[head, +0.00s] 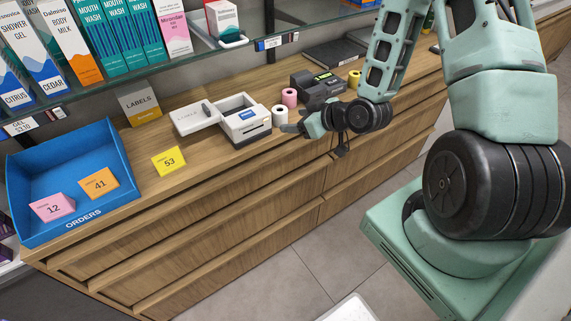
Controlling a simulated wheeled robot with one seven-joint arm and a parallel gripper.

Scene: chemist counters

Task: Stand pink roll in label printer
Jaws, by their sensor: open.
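The pink roll (289,97) stands upright on the wooden counter, behind a white roll (280,116). The label printer (244,121) is a white and grey box on the counter to the left of the rolls. Its lid (197,117) is swung open to the left; the inside is too small to make out well. My gripper (291,128) reaches in from the right, low over the counter's front edge. It is open, with its fingertips close to the white roll and in front of the pink roll. I cannot tell whether it touches the white roll.
A dark card terminal (318,88) stands right behind the pink roll, with a yellow roll (354,79) to its right. A LABELS box (140,105), a yellow 53 card (169,161) and a blue ORDERS tray (124,164) are at left. A glass shelf (180,62) overhangs the back.

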